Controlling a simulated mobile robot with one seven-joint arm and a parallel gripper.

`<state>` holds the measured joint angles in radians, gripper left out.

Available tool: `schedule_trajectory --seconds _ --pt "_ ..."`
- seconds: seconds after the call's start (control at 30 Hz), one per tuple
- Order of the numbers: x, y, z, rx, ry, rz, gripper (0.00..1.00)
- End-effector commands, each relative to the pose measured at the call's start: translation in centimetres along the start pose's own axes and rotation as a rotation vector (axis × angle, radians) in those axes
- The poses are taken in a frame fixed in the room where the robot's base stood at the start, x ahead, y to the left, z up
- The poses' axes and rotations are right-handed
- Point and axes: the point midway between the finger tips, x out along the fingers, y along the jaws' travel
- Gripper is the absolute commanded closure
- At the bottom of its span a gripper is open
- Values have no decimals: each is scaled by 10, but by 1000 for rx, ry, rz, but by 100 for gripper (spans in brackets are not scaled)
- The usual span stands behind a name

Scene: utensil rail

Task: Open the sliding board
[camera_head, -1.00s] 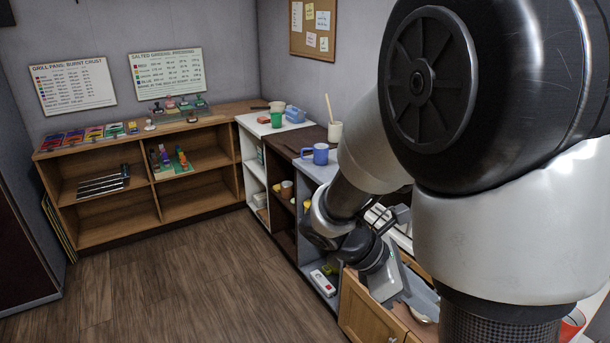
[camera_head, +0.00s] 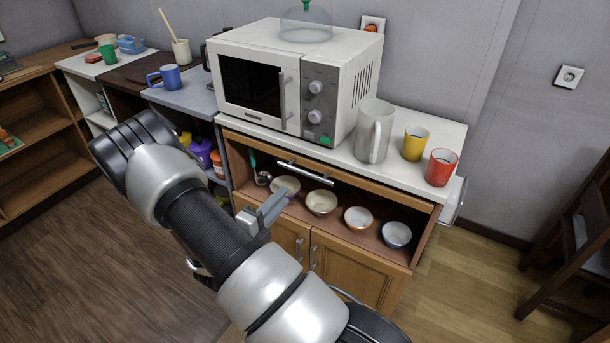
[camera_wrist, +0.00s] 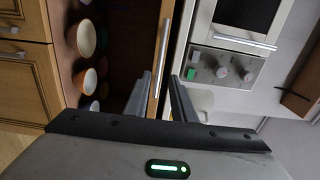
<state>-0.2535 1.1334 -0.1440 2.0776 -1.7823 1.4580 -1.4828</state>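The sliding board looks to be the narrow wooden front (camera_head: 350,182) just under the white countertop, closed or nearly so. It carries a long metal bar handle (camera_head: 306,173). In the wrist view the board (camera_wrist: 153,99) runs upright, with its handle (camera_wrist: 162,50) alongside. My gripper (camera_head: 284,201) is in front of the open shelf, below the handle, pointing toward the cabinet. In the wrist view my gripper (camera_wrist: 162,82) has its fingers apart, one on each side of the board's line, with nothing held. Whether they touch the handle cannot be told.
Several bowls (camera_head: 321,202) and a ladle (camera_head: 262,178) are on the shelf below the board. A microwave (camera_head: 290,85), a white pitcher (camera_head: 372,132), a yellow cup (camera_head: 415,144) and a red cup (camera_head: 441,167) stand above.

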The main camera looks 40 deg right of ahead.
Motion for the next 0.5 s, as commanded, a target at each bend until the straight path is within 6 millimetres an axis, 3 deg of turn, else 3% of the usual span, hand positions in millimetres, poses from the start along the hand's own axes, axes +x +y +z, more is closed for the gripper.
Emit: schedule_trajectory --seconds 0.3,0.5 --pt "73 1 -2 5 7 0 77" --pt "110 1 -2 4 5 0 77"
